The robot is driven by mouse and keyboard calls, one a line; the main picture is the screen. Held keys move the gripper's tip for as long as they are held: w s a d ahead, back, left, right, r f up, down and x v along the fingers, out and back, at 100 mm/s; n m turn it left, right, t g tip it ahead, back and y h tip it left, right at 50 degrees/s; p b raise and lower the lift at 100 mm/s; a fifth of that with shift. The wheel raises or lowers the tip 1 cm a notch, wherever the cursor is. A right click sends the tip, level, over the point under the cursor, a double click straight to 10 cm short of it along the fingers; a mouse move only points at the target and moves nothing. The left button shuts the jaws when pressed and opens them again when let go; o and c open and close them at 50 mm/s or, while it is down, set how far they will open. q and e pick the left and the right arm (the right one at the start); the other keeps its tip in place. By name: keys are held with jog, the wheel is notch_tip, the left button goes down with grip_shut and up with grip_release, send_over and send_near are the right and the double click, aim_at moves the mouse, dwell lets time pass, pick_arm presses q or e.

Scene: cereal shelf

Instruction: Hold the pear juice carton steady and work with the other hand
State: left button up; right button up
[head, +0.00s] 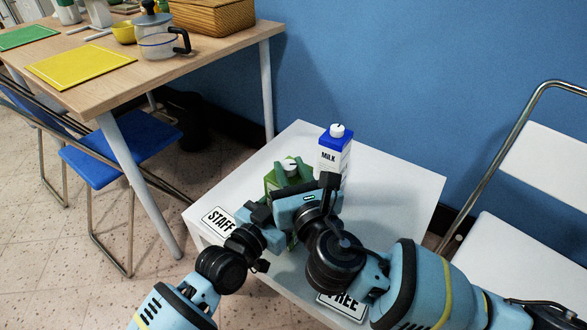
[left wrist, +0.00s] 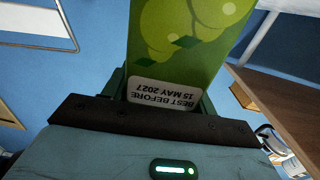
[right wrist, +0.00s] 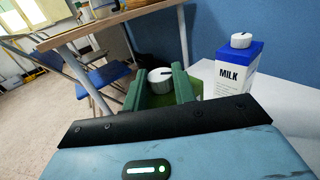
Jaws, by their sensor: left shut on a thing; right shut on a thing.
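The green pear juice carton (head: 270,182) stands on the small white table, mostly hidden behind my grippers in the head view. Its printed pears and "BEST BEFORE 15 MAY 2027" label show in the left wrist view (left wrist: 190,40). My left gripper (left wrist: 163,90) is shut on the carton's body. The white cap (head: 290,165) is on top of the carton. My right gripper (head: 292,172) has its green fingers on either side of the cap and is shut on it. The cap also shows between the fingers in the right wrist view (right wrist: 160,82).
A blue and white milk carton (head: 334,150) stands close behind the right gripper. A STAFF sign (head: 219,222) and a partly covered FREE sign (head: 343,305) lie on the white table (head: 400,190). A wooden table (head: 105,92) is at left, a white chair (head: 520,245) at right.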

jog(key=m+h, duration=0.2)
jog(key=h, duration=0.1)
jog(key=m+h, duration=0.1)
jog(key=h, duration=0.1)
jog(key=a+m+h, duration=0.1)
jog(key=m+h, duration=0.1)
jog(key=h, duration=0.1)
jog(key=shift+m+h, duration=0.3)
jog(key=shift+w+m+g+h, duration=0.1)
jog(key=shift+m+g+h, duration=0.45)
jog(key=shift+m+h, duration=0.85)
jog(key=shift+w+m+g+h, duration=0.1)
jog(key=shift+m+g+h, duration=0.65)
jog(key=shift+h, duration=1.15)
jog(key=shift+m, duration=0.25)
jog(key=o, duration=1)
jog(key=shift+a, duration=0.1)
